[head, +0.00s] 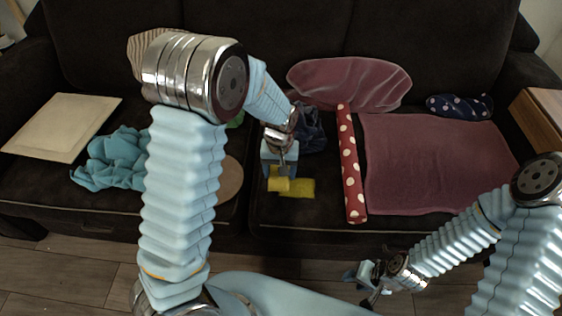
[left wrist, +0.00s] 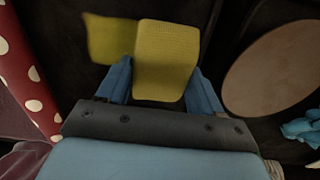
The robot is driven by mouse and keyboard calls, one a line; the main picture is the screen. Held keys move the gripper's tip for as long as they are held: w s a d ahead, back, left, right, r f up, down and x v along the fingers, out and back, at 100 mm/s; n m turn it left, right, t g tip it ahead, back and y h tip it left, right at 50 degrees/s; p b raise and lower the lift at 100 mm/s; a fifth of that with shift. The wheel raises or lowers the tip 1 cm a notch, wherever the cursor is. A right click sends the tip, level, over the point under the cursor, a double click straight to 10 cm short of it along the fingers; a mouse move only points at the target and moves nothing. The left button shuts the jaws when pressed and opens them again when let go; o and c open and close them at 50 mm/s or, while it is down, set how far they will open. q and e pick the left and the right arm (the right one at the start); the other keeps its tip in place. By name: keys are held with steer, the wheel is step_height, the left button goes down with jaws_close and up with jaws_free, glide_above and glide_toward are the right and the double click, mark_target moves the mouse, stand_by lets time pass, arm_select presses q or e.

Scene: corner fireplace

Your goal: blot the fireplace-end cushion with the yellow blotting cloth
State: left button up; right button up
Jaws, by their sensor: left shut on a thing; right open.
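My left gripper (head: 280,170) is over the dark seat cushion (head: 275,215) right of the sofa's middle seam. It is shut on the yellow blotting cloth (head: 278,184). In the left wrist view the cloth (left wrist: 167,55) sticks out between the two blue fingers. A second, flat yellow patch (head: 299,188) lies on the cushion beside it; I cannot tell what it is. It also shows in the left wrist view (left wrist: 108,40). I cannot tell whether the held cloth touches the cushion. My right gripper (head: 370,282) is open and empty, low in front of the sofa. No fireplace shows.
A red polka-dot roll (head: 350,165) lies right of the left gripper, beside a mauve cloth (head: 435,165). A mauve pillow (head: 350,82) rests behind. A teal cloth (head: 112,160), cream board (head: 62,127) and round tan disc (head: 231,180) lie to the left. Wooden floor (head: 80,262) runs in front.

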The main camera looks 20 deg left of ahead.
arm_select(q)
steer(key=shift+r, duration=1.45)
